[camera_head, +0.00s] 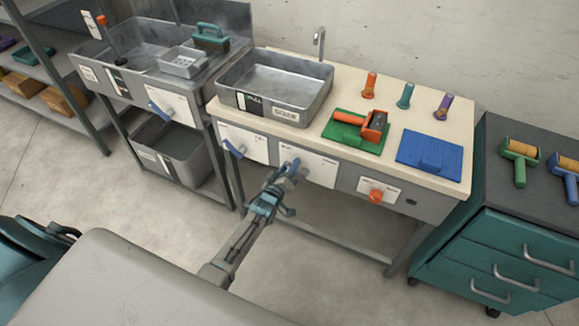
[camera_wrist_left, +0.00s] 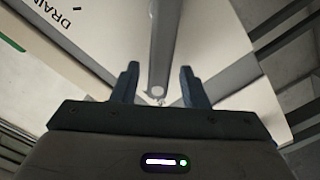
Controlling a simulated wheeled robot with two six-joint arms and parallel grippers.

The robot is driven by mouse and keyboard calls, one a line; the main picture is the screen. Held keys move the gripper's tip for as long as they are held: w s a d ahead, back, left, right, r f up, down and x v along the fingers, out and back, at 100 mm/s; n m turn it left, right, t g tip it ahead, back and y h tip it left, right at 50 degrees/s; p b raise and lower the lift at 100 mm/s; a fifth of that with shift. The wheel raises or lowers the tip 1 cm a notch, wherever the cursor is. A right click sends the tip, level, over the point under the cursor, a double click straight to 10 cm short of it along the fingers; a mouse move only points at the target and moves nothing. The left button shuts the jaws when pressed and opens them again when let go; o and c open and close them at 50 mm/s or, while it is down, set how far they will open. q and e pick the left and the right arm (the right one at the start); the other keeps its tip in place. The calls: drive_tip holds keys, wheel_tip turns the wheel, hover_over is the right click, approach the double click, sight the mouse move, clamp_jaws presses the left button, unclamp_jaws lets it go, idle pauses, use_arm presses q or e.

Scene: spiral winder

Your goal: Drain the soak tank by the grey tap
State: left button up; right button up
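The soak tank (camera_head: 318,105) is a grey metal basin on the left of the bench, with a SOAK label and a gauge that appears to read FULL. My left gripper (camera_head: 288,172) is at the white panel (camera_head: 322,170) on the bench front and largely hides the tap there. In the left wrist view, a grey tap lever (camera_wrist_left: 160,45) runs down between the fingers of my left gripper (camera_wrist_left: 159,88). The fingers are apart, with a gap on each side of the lever. The word DRAIN shows on the panel beside it. My right gripper is not in view.
A blue-handled tap (camera_head: 234,149) is left of my gripper, and an orange knob (camera_head: 376,195) is to its right. Another sink (camera_head: 150,45) with a grey bin (camera_head: 178,152) below stands left. A teal drawer cabinet (camera_head: 510,250) stands right.

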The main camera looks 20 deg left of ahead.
use_arm(q)
drive_tip(key=s+b, duration=0.1)
drive_tip(key=s, duration=0.9)
drive_tip(key=shift+s+a, duration=0.2)
drive_tip(key=shift+s, duration=0.2)
drive_tip(key=shift+f, duration=0.1)
idle(0.6)
drive_tip(key=s+a+f+m+g, duration=0.1)
drive_tip(key=s+f+g, duration=0.2)
drive_tip(key=s+f, duration=0.35)
drive_tip(key=s+a+f+m+g+y, duration=0.15)
drive_tip(key=s+f, duration=0.25)
drive_tip(key=f, duration=0.6)
drive_tip(key=s+f+m+g+h, duration=0.1)
drive_tip(key=s+f+g, duration=0.2)
drive_tip(key=s+f, duration=0.35)
drive_tip(key=s+f+m+g, duration=0.1)
drive_tip(key=s+f+g, duration=0.2)
drive_tip(key=s, duration=0.6)
drive_tip(key=s+a+f+m+g, duration=0.1)
drive_tip(key=s+f+m+g, duration=0.1)
drive_tip(key=s+f, duration=0.6)
drive_tip(key=s+a+f+m+g, duration=0.1)
drive_tip(key=s+f+g, duration=0.3)
drive_tip(key=s, duration=0.8)
drive_tip(key=shift+s+f+m+y, duration=0.2)
drive_tip(key=shift+f+m+y, duration=0.3)
drive_tip(key=shift+f, duration=0.45)
